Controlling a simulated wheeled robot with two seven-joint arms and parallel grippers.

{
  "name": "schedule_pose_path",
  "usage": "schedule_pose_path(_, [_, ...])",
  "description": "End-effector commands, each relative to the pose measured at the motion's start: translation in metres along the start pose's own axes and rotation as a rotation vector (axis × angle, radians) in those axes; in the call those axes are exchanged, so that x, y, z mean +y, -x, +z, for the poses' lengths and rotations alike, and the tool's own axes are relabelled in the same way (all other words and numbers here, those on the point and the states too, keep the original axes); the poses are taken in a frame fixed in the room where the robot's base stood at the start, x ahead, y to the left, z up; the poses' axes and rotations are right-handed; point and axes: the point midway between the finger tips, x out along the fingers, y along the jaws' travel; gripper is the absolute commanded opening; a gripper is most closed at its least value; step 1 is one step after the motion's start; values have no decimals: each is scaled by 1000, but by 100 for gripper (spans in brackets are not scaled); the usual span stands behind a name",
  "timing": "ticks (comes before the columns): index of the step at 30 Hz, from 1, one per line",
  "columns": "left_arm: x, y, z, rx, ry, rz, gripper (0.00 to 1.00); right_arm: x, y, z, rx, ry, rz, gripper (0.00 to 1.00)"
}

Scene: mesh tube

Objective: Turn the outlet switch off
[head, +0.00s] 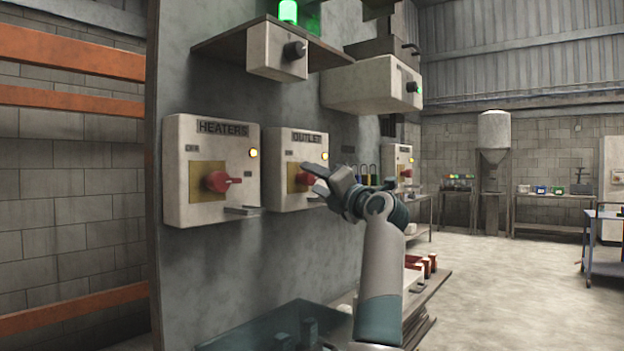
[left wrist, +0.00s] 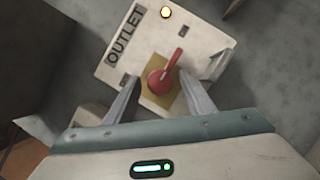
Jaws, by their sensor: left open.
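The outlet box (head: 284,150) is a white panel labelled OUTLET on the grey wall, with a lit yellow lamp. Its red rotary switch (head: 303,180) sits on a yellow plate. The box also shows tilted in the left wrist view (left wrist: 195,40), with the red switch (left wrist: 162,78) and its handle pointing up and slightly right. My left gripper (head: 318,182) is open in front of the switch. In the left wrist view its two fingers (left wrist: 160,98) lie on either side of the knob; I cannot tell whether they touch it. My right gripper is not in view.
The heaters box (head: 212,140), with a similar red switch (head: 220,181) and lit lamp, is left of the outlet box. Another switch box (head: 404,152) is farther right. A shelf (head: 335,55) and grey boxes are above. Open floor (head: 510,290) lies at the right.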

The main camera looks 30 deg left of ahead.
Motion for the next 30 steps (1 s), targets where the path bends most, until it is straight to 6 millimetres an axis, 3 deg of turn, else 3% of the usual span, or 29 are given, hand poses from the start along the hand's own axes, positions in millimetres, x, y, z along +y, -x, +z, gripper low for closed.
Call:
schedule_pose_path(6, [0,-16,0,-1,-2,0,49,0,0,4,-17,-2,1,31])
schedule_pose_path(16, [0,-17,0,-1,0,0,49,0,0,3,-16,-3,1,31])
schedule_pose_path(21, [0,-17,0,-1,-1,0,11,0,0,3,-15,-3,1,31])
schedule_pose_path(30, [0,-17,0,-1,8,3,9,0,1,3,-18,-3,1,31])
